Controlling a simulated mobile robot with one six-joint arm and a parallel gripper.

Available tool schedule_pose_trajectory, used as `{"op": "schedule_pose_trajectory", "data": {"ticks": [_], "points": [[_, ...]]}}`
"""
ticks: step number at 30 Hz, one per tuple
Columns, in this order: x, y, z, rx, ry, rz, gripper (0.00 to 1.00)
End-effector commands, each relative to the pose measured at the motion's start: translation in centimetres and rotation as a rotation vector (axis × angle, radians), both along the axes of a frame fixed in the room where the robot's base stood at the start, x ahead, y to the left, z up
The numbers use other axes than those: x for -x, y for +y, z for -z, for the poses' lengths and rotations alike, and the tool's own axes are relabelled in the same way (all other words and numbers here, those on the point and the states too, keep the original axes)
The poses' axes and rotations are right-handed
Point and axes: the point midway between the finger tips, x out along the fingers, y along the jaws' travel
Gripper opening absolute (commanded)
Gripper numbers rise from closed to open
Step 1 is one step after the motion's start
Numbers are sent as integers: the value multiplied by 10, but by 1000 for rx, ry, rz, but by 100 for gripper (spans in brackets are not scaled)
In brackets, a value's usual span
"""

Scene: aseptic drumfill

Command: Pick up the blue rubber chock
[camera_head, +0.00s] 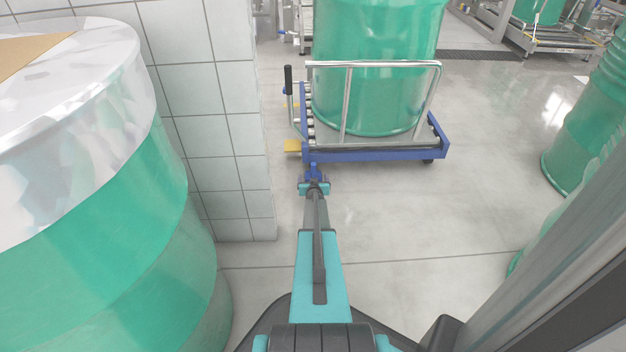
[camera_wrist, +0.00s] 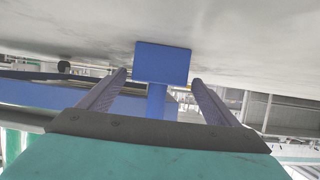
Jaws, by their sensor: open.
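A blue block on a short blue stem (camera_wrist: 163,63), which looks like the blue chock, is in the middle of the wrist view. It lies between and just beyond the fingertips of my gripper (camera_wrist: 159,82). The jaws are open, with a gap visible on both sides of the stem. In the head view a small blue shape (camera_head: 314,170) shows at the end of my gripper (camera_head: 314,182), by the front left corner of the blue cart (camera_head: 375,154). I cannot tell whether the block touches the cart or the floor.
The cart carries a green drum (camera_head: 370,100) behind a metal rail (camera_head: 375,64), with a black-handled lever (camera_head: 289,80) at its left. A tiled wall (camera_head: 215,130) and a large covered drum (camera_head: 120,235) stand left. Open floor (camera_head: 450,215) lies right.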

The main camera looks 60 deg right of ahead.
Motion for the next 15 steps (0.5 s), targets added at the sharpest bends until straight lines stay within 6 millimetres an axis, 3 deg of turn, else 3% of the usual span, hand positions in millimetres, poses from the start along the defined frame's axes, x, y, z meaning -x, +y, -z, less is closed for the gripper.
{"op": "schedule_pose_trajectory", "data": {"ticks": [9,15], "points": [[-16,-26,16,0,0,0,84],[-20,-30,17,0,0,-1,84]]}}
